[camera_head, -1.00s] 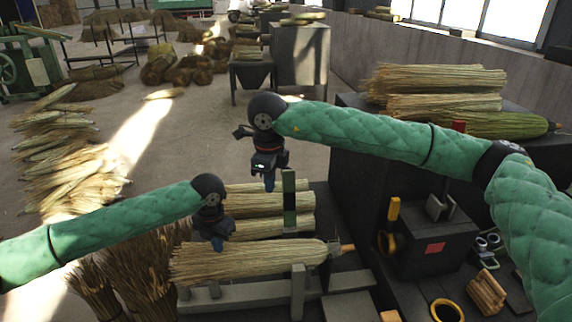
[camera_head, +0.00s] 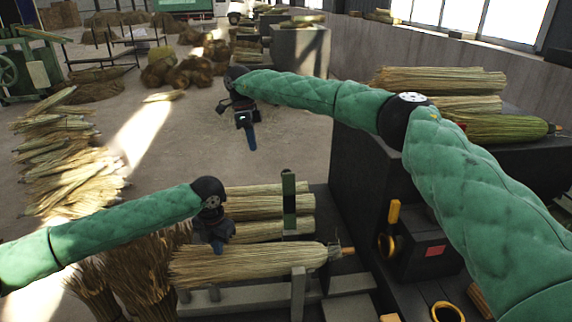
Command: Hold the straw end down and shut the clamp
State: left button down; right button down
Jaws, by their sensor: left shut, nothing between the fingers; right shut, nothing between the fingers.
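A straw broom bundle (camera_head: 250,262) lies across a grey rack, its bound end and short wooden handle (camera_head: 347,251) to the right. My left gripper (camera_head: 218,248) is shut, its tip at the upper edge of this straw near the left part; I cannot tell whether it touches. My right gripper (camera_head: 252,146) is shut and empty, held in the air above and behind the rack. A dark green upright bar (camera_head: 289,200) stands at the bundles behind; I cannot tell whether it is the clamp.
More straw bundles (camera_head: 268,207) lie behind the front one. A grey post (camera_head: 298,293) stands in front of it. To the right are a dark box with a red patch (camera_head: 433,250), a yellow-handled tool (camera_head: 394,212) and a yellow ring (camera_head: 447,312). Straw bundles (camera_head: 440,80) lie on a dark bench.

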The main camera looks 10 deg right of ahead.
jog(key=w+d+n+g+y, duration=0.2)
jog(key=w+d+n, duration=0.4)
jog(key=d+n, duration=0.4)
jog(key=s+f+n, duration=0.7)
jog(key=s+n, duration=0.2)
jog(key=shift+d+n+g, duration=0.2)
jog(key=shift+n+g, duration=0.2)
dwell(0.6)
jog(key=shift+s+d, duration=0.1)
jog(key=shift+s, duration=0.05)
dwell(0.4)
jog(key=shift+s+t, duration=0.3)
jog(key=shift+t, duration=0.2)
